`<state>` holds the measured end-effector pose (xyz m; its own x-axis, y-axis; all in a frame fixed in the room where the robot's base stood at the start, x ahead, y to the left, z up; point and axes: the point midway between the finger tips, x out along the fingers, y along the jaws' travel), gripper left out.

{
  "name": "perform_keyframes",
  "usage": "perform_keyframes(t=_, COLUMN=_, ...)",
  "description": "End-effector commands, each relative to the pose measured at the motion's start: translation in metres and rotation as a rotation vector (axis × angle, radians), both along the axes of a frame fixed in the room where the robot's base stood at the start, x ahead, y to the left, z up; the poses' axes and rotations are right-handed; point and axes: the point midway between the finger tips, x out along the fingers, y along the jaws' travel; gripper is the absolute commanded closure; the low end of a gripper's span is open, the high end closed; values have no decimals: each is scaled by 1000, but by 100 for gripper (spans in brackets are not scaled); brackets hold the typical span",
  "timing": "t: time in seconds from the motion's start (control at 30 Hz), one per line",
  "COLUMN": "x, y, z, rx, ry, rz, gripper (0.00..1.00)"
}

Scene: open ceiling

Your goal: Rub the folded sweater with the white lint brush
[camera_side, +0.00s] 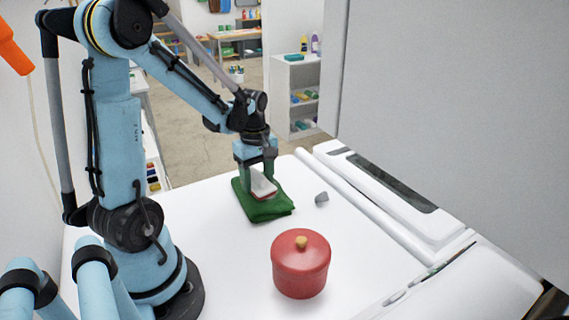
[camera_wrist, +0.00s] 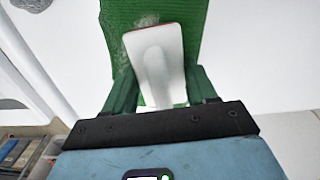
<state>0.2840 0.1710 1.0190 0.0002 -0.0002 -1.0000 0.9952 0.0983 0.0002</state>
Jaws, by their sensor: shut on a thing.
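The folded sweater (camera_side: 270,208) is dark green and lies flat on the white table. The white lint brush (camera_side: 262,184) has a red edge and is on or just over the sweater; I cannot tell whether it touches. My gripper (camera_side: 256,175) is above the sweater, pointing down, with its green fingers shut on the brush. In the wrist view the brush (camera_wrist: 157,58) extends forward from between my fingers (camera_wrist: 163,92) over the green knit of the sweater (camera_wrist: 192,22). Pale lint specks show on the knit left of the brush. The fingers hide part of the brush.
A red lidded pot (camera_side: 301,268) with a tan knob stands nearer the camera on the white table (camera_side: 225,260). A small grey object (camera_side: 321,198) lies just right of the sweater. White machines line the right side. The table between sweater and pot is clear.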

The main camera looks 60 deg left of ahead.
Motion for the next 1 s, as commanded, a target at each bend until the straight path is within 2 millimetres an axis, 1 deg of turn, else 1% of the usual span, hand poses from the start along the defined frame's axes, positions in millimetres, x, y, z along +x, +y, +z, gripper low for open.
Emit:
perform_keyframes(t=0.23, x=-23, y=2, z=0, rx=0, ry=0, rz=3, gripper=72)
perform_keyframes(t=0.43, x=-20, y=22, z=0, rx=0, ry=0, rz=3, gripper=72)
perform_keyframes(t=0.87, x=21, y=16, z=-2, rx=0, ry=0, rz=-2, gripper=72)
perform_keyframes(t=1.0, x=33, y=14, z=0, rx=0, ry=0, rz=-2, gripper=72)
